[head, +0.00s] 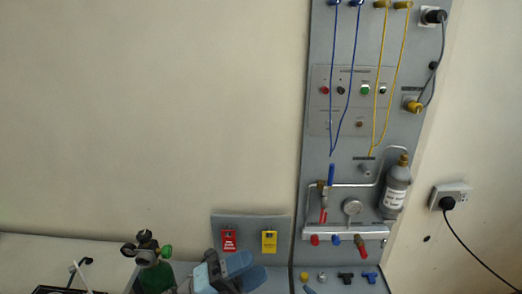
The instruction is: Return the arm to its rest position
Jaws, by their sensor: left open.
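My left gripper (244,270) shows at the bottom edge of the head view, left of the grey trainer panel (312,150). Its blue fingers are open, and I see nothing between them. The rest of my left arm is mostly below the picture. My right gripper is not in view.
A small board with a red tag (229,240) and a yellow tag (269,241) stands behind my gripper. A green cylinder (156,277) is to its left.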

